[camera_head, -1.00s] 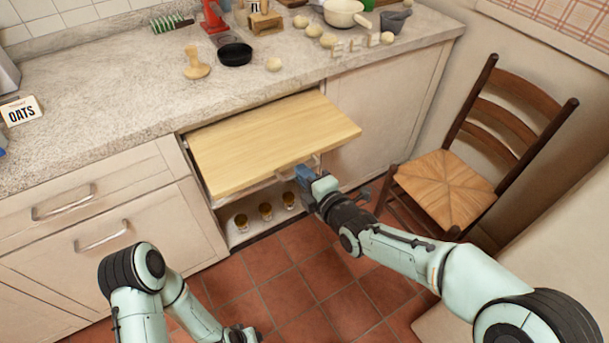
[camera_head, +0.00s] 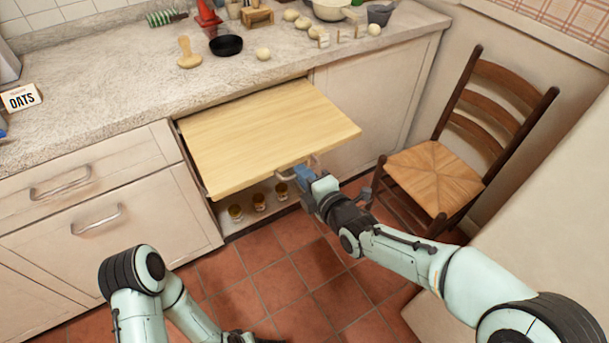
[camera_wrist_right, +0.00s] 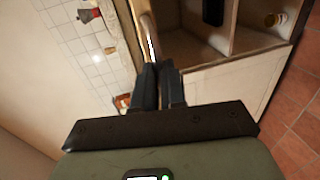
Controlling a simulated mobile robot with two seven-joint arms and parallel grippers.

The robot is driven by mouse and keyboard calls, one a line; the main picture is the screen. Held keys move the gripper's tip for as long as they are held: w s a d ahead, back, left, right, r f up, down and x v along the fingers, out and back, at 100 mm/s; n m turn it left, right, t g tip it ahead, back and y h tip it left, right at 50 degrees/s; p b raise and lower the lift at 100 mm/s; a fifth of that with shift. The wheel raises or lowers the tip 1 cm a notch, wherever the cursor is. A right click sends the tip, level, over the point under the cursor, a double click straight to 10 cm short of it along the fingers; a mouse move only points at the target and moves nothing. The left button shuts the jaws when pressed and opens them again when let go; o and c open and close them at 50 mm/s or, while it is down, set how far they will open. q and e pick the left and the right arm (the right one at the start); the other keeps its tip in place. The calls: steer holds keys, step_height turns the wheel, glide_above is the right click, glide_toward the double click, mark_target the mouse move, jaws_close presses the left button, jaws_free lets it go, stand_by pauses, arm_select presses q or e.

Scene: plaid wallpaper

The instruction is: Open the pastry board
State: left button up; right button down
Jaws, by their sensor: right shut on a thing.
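The pastry board (camera_head: 270,135) is a pale wooden slab pulled out from under the countertop, standing well out over the floor. Its handle (camera_head: 296,172) is at the front edge. My right gripper (camera_head: 305,174) is shut on this handle; in the right wrist view the dark fingers (camera_wrist_right: 159,85) close at the lower end of the pale handle bar (camera_wrist_right: 150,35). My left arm shows at the lower left, and its gripper is low near the bottom edge, mostly cut off, so its jaws cannot be made out.
Below the board is an open shelf with several small jars (camera_head: 258,202). A wooden chair (camera_head: 433,175) stands close to the right of my right arm. Closed drawers (camera_head: 95,215) are at left. The counter (camera_head: 110,110) holds a black pan (camera_head: 226,45) and an oats box (camera_head: 20,97).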

steer(key=c, duration=1.2)
jaws_free()
arm_select(q)
steer(key=shift+t, duration=0.5)
steer(key=w+r+p, duration=0.2)
steer(key=r, duration=0.1)
steer(key=shift+w+d+r, duration=0.15)
steer(key=shift+w+d, duration=0.1)
steer(key=shift+d, duration=0.15)
arm_select(e)
steer(key=v, duration=1.3)
steer(key=shift+s+d, duration=0.15)
steer(key=shift+r, duration=0.1)
